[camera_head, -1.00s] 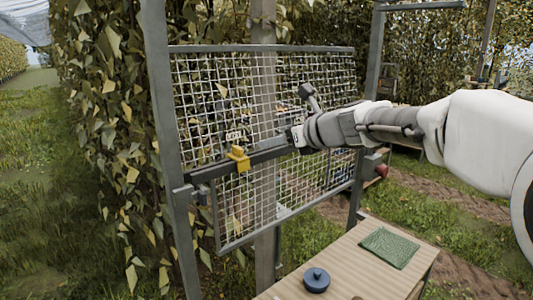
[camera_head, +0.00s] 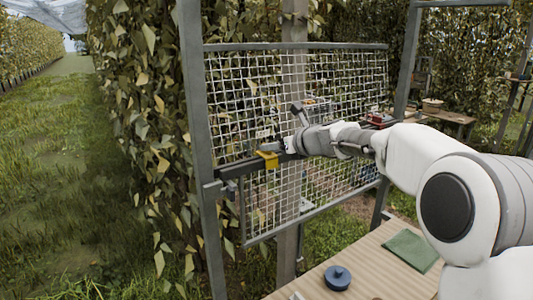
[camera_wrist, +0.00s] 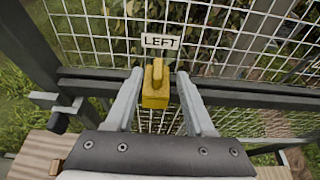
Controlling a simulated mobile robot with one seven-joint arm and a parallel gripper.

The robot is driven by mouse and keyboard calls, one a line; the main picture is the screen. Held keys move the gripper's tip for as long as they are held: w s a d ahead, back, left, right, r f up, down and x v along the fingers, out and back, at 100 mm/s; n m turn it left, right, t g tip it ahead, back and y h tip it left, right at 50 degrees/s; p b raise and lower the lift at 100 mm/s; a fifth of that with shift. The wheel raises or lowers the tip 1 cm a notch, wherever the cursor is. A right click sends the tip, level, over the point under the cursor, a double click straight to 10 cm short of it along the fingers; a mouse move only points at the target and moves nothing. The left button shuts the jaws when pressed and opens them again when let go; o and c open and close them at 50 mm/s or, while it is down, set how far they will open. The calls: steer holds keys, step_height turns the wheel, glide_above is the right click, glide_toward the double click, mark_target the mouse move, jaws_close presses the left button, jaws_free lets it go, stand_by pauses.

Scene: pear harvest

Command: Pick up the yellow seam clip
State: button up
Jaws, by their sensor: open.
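The yellow seam clip (camera_head: 267,159) sits on the dark horizontal rail (camera_head: 237,168) of the wire mesh panel, toward its left side. In the wrist view the clip (camera_wrist: 156,84) stands between the two fingers of my gripper (camera_wrist: 158,82), under a small sign reading LEFT (camera_wrist: 160,41). The fingers are open, one on each side of the clip, with gaps visible beside it. In the head view my gripper (camera_head: 284,146) is close to the clip's right side, its fingers small and partly hidden.
The mesh panel (camera_head: 230,100) hangs between grey posts (camera_head: 200,110). Below right is a wooden table (camera_head: 325,262) with a green cloth (camera_head: 411,250) and a blue round lidded object (camera_head: 337,277). Dense hedge stands behind; grass lies open at left.

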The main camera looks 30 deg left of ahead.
mark_target(264, 143)
steer(key=shift+p+x, duration=0.7)
steer(key=shift+x, duration=1.55)
steer(key=shift+s+f, duration=0.15)
jaws_close()
steer(key=shift+r, duration=0.65)
step_height(264, 143, up, 3)
steer(key=shift+f+p, duration=0.15)
steer(key=shift+p, duration=0.35)
steer(key=w+d+r+p, duration=0.2)
steer(key=w+d+r, duration=0.5)
steer(key=w, duration=0.1)
steer(key=shift+w+d+p, duration=0.35)
steer(key=shift+w+d, duration=0.05)
